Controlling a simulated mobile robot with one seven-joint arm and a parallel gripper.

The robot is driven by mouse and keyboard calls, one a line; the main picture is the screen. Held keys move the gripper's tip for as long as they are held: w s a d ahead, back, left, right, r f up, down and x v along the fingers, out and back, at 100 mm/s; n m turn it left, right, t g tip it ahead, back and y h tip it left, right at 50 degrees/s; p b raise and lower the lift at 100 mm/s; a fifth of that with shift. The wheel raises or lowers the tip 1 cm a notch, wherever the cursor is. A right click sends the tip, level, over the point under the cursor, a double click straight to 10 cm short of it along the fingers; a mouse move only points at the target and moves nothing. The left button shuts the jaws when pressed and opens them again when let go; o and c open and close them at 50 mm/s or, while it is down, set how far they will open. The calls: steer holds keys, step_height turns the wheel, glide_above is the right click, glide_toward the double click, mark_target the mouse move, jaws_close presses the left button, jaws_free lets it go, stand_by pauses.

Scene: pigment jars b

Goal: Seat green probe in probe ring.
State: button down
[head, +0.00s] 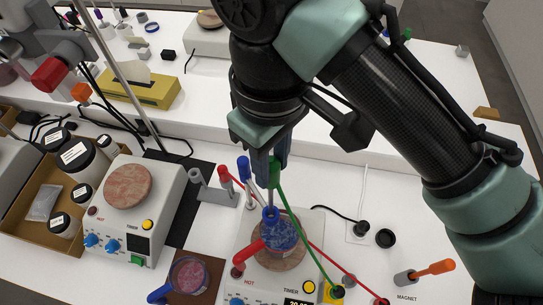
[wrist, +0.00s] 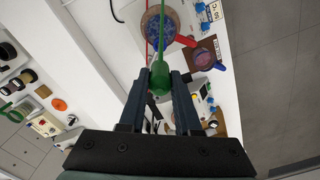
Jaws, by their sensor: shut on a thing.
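My gripper (head: 272,172) is shut on the green probe (head: 275,176) by its handle and holds it above the hotplate at the front. The green probe also shows between the fingers in the wrist view (wrist: 160,80). A blue ring (head: 270,214), which appears to be the probe ring, sits at the top of the beaker of blue contents (head: 280,235), just below the gripper. The probe's lower end is thin and hard to follow. I cannot tell whether it is inside the ring or only over it.
The beaker stands on the front hotplate (head: 305,262) and has a red handle. Red (head: 226,175) and blue (head: 243,167) probes stand close at left, with cables around. A blue-handled mug (head: 189,273) is at front left. Another hotplate (head: 128,215) stands further left.

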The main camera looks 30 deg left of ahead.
steer(key=b, duration=0.9)
glide_above(271, 214)
steer(key=shift+w+f, duration=0.1)
steer(key=shift+f, duration=6.45)
steer(key=c, duration=0.5)
jaws_free()
step_height(271, 214, up, 13)
steer(key=shift+r+b, duration=0.1)
steer(key=shift+b, duration=0.25)
